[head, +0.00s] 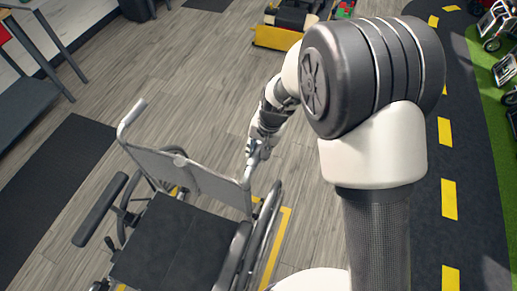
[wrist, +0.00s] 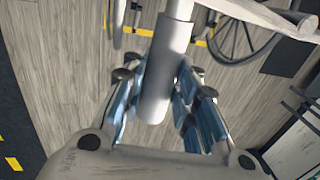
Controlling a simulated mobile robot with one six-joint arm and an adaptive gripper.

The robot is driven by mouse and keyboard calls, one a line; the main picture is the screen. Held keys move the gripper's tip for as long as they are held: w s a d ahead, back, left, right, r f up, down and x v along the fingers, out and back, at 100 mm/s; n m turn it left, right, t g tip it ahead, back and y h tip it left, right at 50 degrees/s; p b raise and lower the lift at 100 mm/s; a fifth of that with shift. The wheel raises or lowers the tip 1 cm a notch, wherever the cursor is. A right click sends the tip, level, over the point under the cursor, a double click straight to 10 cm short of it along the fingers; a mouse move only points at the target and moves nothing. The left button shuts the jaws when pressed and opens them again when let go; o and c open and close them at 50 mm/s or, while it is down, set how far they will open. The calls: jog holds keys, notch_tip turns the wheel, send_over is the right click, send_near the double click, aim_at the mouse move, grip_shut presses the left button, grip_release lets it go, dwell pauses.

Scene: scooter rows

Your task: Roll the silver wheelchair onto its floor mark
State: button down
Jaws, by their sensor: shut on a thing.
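The silver wheelchair (head: 180,245) stands upright at the lower left of the head view, with a grey back panel, black seat and two push handles. My gripper (head: 257,152) is shut on its right-hand push handle. In the wrist view the blue fingers of my gripper (wrist: 160,90) lie on both sides of the grey handle (wrist: 168,60). The floor mark, a yellow outline (head: 284,226), shows beside the right wheel and partly under the chair. Its yellow line also shows near the wheels in the wrist view (wrist: 138,31). The chair hides much of the mark.
A dark mat (head: 50,190) lies left of the wheelchair. A table with metal legs (head: 45,45) stands at the upper left. A yellow-edged cart (head: 277,38) stands at the top. A dark lane with yellow dashes (head: 448,165) runs along the right. Wood floor behind the chair is clear.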

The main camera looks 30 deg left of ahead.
jog(key=c, duration=1.2)
grip_release()
jog(key=shift+c, duration=0.2)
notch_tip(320, 180, up, 12)
jog(key=d, duration=0.2)
jog(key=shift+w+d, duration=0.15)
jog(key=shift+f, duration=0.15)
